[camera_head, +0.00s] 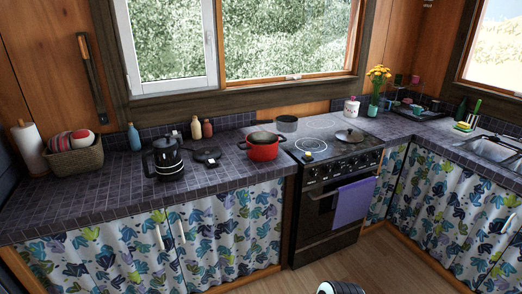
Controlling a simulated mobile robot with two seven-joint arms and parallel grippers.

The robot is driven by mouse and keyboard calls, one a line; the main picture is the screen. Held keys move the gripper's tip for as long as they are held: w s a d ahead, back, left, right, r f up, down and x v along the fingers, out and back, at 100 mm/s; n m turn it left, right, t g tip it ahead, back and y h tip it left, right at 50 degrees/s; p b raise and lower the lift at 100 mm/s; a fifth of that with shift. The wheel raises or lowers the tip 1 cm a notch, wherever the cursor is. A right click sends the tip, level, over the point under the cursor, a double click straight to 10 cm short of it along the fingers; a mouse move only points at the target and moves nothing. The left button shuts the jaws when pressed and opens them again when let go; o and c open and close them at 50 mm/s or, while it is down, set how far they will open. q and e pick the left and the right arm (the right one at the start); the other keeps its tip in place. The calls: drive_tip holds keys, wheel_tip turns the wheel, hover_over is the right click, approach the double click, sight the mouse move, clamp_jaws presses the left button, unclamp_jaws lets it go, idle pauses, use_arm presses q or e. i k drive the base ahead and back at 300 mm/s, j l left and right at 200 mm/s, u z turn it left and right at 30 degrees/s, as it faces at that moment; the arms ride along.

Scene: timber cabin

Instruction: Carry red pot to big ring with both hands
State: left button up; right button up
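The red pot (264,152) stands upright on the dark tiled counter, just left of the stove. It has dark side handles and something dark covers part of its top. The black stove top (333,151) has pale ring outlines. A bare front left ring (311,144) lies nearest the pot, and another bare ring (320,123) lies behind it. I cannot tell for sure which ring is biggest.
A dark pan (287,124) stands at the stove's back left, and a dark lid or pan (350,136) lies at its right. A black kettle (167,158) and bottles stand left of the pot. A purple towel (354,202) hangs on the oven.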

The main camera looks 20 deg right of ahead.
sight(314, 147)
drive_tip(key=i+l, duration=0.3)
drive_tip(key=l, duration=0.15)
drive_tip(key=i+l, duration=0.3)
drive_tip(key=l, duration=0.15)
